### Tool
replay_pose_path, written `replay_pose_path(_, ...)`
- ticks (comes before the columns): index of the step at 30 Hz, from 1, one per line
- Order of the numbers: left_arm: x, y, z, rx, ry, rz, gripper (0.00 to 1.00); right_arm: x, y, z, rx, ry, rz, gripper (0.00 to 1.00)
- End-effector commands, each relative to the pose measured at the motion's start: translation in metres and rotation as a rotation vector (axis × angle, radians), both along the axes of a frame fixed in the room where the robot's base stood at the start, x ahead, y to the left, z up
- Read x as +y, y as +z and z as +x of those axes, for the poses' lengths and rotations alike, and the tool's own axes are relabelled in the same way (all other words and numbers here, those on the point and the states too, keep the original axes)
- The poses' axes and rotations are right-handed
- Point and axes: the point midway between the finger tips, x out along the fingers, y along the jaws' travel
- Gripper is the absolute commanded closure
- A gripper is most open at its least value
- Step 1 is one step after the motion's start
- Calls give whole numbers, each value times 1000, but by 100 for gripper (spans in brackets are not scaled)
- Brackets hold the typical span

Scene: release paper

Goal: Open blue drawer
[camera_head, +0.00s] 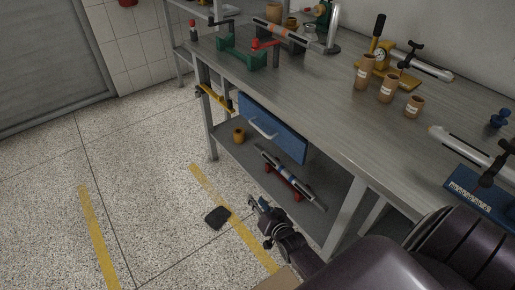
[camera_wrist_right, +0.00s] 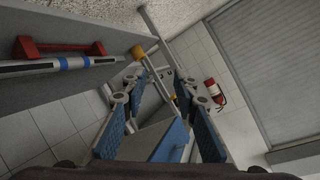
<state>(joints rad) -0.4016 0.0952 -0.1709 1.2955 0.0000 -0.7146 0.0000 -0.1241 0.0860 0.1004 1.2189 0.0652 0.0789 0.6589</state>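The blue drawer (camera_head: 285,135) hangs under the workbench top and looks closed in the head view. Its pale bar handle (camera_head: 262,130) is on the front face. My right gripper (camera_head: 260,205) is low in front of the bench, below the drawer and apart from its handle. In the right wrist view, my right gripper (camera_wrist_right: 163,90) has its two blue-padded fingers spread with nothing held between them. A blue panel, probably the drawer (camera_wrist_right: 172,142), shows beyond and between the fingers. My left gripper is not in view.
The workbench top (camera_head: 325,125) carries several brown pots, clamps and tools. The lower shelf (camera_head: 240,155) holds a long tool on a red stand (camera_head: 285,180). A bench leg (camera_head: 345,208) stands right of my gripper. The floor at left is mostly clear.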

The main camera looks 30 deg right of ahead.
Motion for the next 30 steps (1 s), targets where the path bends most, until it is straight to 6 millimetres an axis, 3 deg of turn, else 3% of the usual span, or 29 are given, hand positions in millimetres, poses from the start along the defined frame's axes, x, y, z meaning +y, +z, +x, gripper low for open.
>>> replay_pose_path(1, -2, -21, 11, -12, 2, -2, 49, -16, 11, 24, -113, -43, 44, 73)
replay_pose_path(4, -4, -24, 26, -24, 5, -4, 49, -41, 66, 54, -311, -105, 132, 73)
replay_pose_path(9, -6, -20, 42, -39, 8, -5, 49, -70, 138, 70, -549, -152, 240, 73)
replay_pose_path(12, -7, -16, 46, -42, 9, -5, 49, -78, 162, 71, -623, -160, 272, 73)
replay_pose_path(17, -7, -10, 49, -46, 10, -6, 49, -84, 179, 76, -665, -163, 291, 73)
replay_pose_path(30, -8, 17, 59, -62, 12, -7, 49, -100, 191, 135, -663, -164, 291, 73)
